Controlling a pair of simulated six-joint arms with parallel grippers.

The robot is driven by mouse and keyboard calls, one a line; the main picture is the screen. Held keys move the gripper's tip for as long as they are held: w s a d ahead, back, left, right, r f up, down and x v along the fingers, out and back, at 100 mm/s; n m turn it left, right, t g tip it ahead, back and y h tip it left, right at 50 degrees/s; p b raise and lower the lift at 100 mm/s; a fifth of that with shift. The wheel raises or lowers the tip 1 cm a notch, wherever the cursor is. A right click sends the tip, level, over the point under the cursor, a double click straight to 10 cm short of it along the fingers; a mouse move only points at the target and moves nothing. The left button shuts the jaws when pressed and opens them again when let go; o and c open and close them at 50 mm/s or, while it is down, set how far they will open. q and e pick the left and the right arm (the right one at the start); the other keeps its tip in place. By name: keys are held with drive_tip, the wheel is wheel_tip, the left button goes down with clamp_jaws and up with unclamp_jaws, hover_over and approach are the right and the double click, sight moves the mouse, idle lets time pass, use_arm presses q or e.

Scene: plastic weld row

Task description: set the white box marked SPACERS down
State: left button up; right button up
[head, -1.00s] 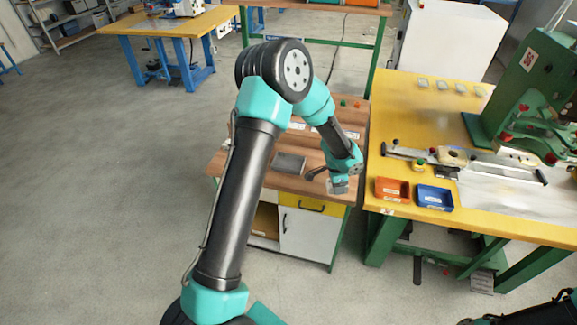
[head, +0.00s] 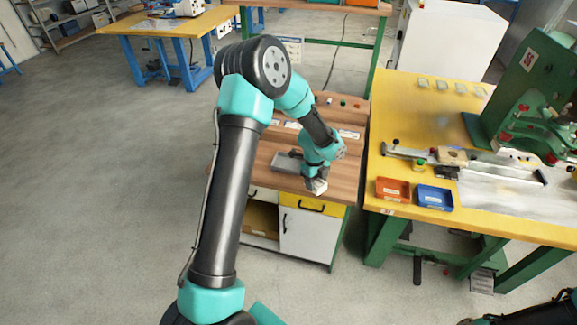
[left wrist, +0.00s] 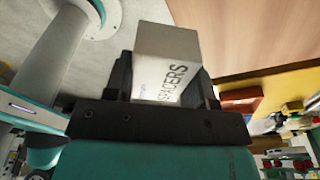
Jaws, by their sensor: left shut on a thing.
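The white box marked SPACERS (left wrist: 166,55) is between the dark fingers of my left gripper (left wrist: 165,82), and its lettering faces the left wrist camera. In the head view, my left gripper (head: 314,180) is shut on the box (head: 318,187) near the front edge of the wooden bench top (head: 338,177). I cannot tell whether the box touches the bench. Part of the box is hidden by the gripper. My right gripper is not seen; only a dark piece of my right arm shows at the bottom right.
A grey tray (head: 286,163) lies on the bench left of the gripper. White labels and small parts are farther back. The yellow table (head: 400,165) at right holds an orange bin (head: 393,189), a blue bin (head: 434,198) and a green press (head: 530,90).

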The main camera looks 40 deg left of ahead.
use_arm(q)
drive_tip(key=s+a+m, duration=0.1)
drive_tip(key=m, duration=0.1)
drive_tip(key=shift+a+m, duration=0.2)
drive_tip(key=shift+m, duration=0.1)
drive_tip(key=s+a+m, duration=0.1)
drive_tip(key=m, duration=0.1)
drive_tip(key=s+a+m, duration=0.1)
drive_tip(key=m, duration=0.2)
drive_tip(key=s+a+m+g+y, duration=0.1)
drive_tip(key=m, duration=0.2)
drive_tip(key=shift+s+a+r, duration=0.2)
drive_tip(key=shift+s+a, duration=0.1)
drive_tip(key=shift+a, duration=0.05)
hover_over(296, 166)
drive_tip(key=shift+f, duration=0.75)
drive_tip(key=shift+f, duration=0.1)
